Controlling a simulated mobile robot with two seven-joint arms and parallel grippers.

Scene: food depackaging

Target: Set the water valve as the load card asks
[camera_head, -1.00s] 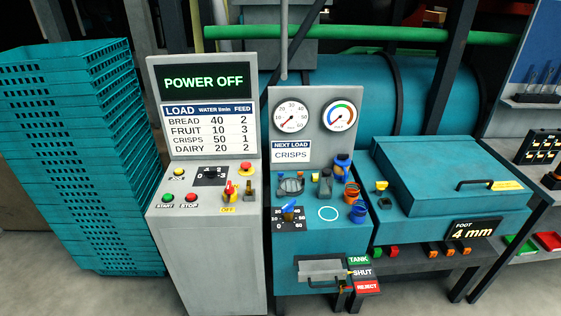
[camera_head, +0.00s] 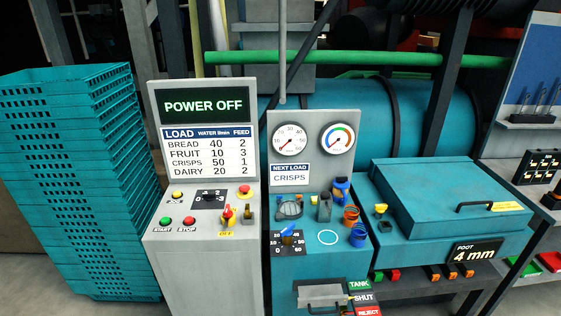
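The water valve (camera_head: 288,231) is a blue handle on a dark dial plate (camera_head: 286,246) with white numbers, on the left of the teal panel. The handle slants toward the upper right; its exact setting is too small to read. The load card (camera_head: 290,174) above it reads "NEXT LOAD CRISPS". The load table (camera_head: 210,157) on the grey cabinet lists crisps with water 50 and feed 1. The flow gauge (camera_head: 290,139) has its needle at the lower left, near its low end. Neither of my grippers is in view.
Stacked teal crates (camera_head: 75,180) are at left, a lidded teal box (camera_head: 450,200) at right.

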